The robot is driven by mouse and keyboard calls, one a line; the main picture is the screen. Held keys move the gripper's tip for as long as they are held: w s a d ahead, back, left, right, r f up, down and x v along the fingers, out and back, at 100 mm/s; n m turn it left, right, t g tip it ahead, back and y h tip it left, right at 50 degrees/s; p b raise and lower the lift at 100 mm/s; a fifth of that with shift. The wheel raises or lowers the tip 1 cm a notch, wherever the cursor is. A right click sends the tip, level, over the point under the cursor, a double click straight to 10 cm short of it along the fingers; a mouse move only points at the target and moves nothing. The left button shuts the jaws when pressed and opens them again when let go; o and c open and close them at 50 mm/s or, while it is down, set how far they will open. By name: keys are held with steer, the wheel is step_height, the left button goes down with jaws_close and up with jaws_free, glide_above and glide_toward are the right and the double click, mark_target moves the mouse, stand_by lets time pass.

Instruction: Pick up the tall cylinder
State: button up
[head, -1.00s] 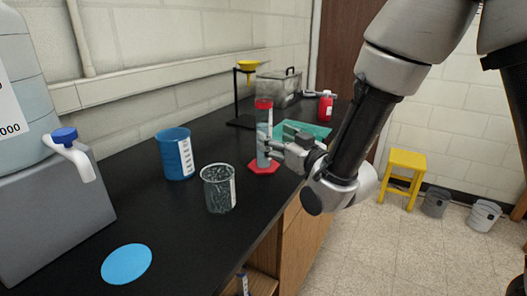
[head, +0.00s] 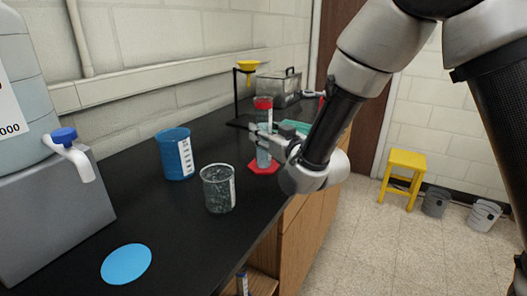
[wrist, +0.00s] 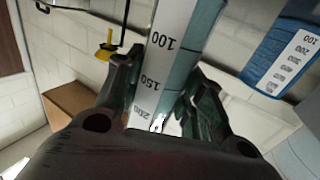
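The tall cylinder (head: 264,156) is clear with a red top and a red hexagonal foot. It stands upright on the black counter. My gripper (head: 264,141) is at its middle height, coming from the right. In the wrist view the cylinder (wrist: 170,60), with its printed scale, lies between the two fingers of my gripper (wrist: 168,80). The fingers are spread on either side of it, close to its walls; firm contact is not visible. The near finger covers part of the cylinder in the head view.
A glass beaker (head: 218,188) and a blue beaker (head: 174,155) stand to the left on the counter (head: 190,245). A blue disc (head: 126,264) lies in front. A yellow stool (head: 405,178) is on the floor.

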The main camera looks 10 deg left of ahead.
jaws_close()
steer(key=shift+r, duration=0.2)
